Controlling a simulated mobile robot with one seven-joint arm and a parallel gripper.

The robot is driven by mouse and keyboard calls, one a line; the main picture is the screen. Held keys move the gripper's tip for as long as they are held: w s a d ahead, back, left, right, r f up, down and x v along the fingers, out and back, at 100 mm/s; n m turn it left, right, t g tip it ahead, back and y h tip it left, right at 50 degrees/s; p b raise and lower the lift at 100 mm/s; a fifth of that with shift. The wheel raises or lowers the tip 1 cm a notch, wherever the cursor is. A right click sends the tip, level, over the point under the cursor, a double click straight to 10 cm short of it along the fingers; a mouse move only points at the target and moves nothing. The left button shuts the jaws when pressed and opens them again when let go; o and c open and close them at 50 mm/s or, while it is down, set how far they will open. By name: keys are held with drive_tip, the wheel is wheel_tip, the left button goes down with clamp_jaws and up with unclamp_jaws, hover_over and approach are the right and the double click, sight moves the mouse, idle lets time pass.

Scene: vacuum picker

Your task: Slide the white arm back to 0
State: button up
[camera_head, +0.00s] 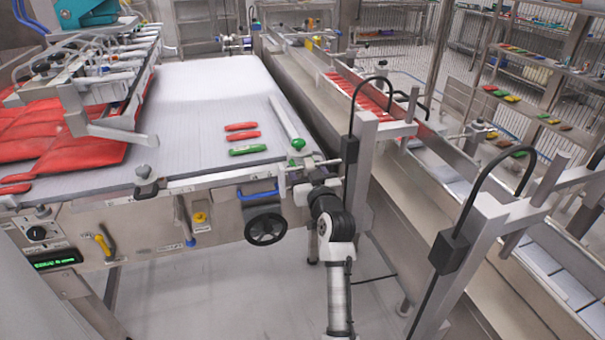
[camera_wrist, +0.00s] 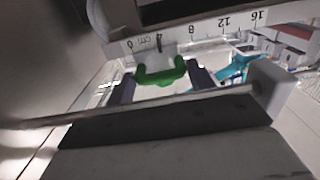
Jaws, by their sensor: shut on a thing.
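The white arm (camera_head: 286,121) is a long narrow bar lying across the right part of the table, with a green end (camera_head: 297,143) at the near edge. In the wrist view a green piece (camera_wrist: 160,76) on a white block sits under a ruler (camera_wrist: 205,30) marked 0, 4, 8, 12 and 16. The block is near the 4 mark, right of 0. My gripper (camera_wrist: 162,84) has its two dark fingers either side of the green piece and is shut on it. In the head view my arm hides much of the grip.
Two red pieces (camera_head: 242,132) and a loose green piece (camera_head: 248,150) lie on the table (camera_head: 200,100) left of the bar. Red packs (camera_head: 60,140) lie further left. A handwheel (camera_head: 266,225) is below the edge. A grey post (camera_head: 362,170) stands close right.

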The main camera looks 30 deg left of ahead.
drive_tip(key=o, duration=1.1)
drive_tip(key=b+v, duration=0.3)
drive_tip(key=v, duration=1)
drive_tip(key=shift+s+d+b, duration=0.3)
